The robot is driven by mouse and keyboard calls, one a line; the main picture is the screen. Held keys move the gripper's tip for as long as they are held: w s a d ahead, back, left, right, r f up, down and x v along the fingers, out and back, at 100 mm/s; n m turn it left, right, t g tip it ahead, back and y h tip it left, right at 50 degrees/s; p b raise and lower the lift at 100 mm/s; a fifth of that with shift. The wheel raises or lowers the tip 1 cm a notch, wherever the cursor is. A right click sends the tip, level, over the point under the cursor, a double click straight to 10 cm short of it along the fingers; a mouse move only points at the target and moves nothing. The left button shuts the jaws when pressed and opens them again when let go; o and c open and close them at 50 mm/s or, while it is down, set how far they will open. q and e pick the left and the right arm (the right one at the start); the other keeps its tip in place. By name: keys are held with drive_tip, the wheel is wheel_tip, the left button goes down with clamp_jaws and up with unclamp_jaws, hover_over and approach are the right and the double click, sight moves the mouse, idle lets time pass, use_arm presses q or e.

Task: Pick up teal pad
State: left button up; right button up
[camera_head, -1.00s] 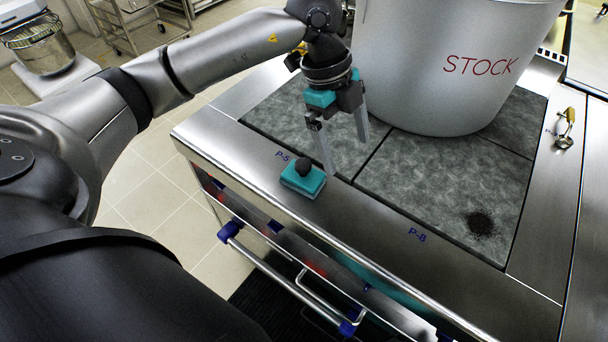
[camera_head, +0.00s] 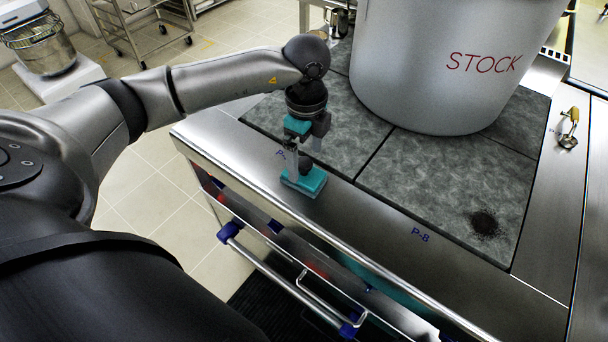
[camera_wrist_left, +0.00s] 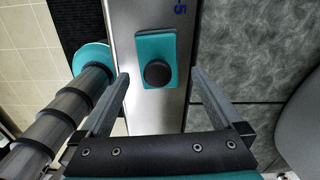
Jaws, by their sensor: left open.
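The teal pad (camera_head: 314,183) with its round dark knob (camera_head: 305,166) lies on the steel front ledge of the cooktop, near the P-5 label. My left gripper (camera_head: 307,158) is open and points down right at the pad, its fingers overlapping the knob and pad in the head view. In the left wrist view the teal pad (camera_wrist_left: 150,42) and knob (camera_wrist_left: 157,73) show in the gap between the open fingertips of my left gripper (camera_wrist_left: 160,75), clear of both. My right gripper is out of view.
A large stockpot (camera_head: 440,90) marked STOCK stands on the grey hob plates behind. A dark burnt patch (camera_head: 484,222) marks the near right plate. A handled rail (camera_head: 290,283) runs along the cooktop's front. The ledge right of the pad is clear.

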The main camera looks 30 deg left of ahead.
sight(304, 173)
use_arm(q)
wheel_tip(304, 173, down, 5)
drive_tip(key=shift+s+a+b, duration=0.1)
drive_tip(key=shift+s+b, duration=0.05)
drive_tip(key=shift+b, duration=0.2)
drive_tip(key=shift+c, duration=0.4)
drive_tip(key=c, duration=1.3)
drive_tip(key=shift+o, duration=0.2)
drive_tip(key=shift+r, duration=0.15)
wheel_tip(304, 173, up, 20)
drive_tip(key=p, duration=0.2)
drive_tip(key=shift+p, duration=0.4)
drive_tip(key=o, duration=0.9)
drive_tip(key=c, duration=0.6)
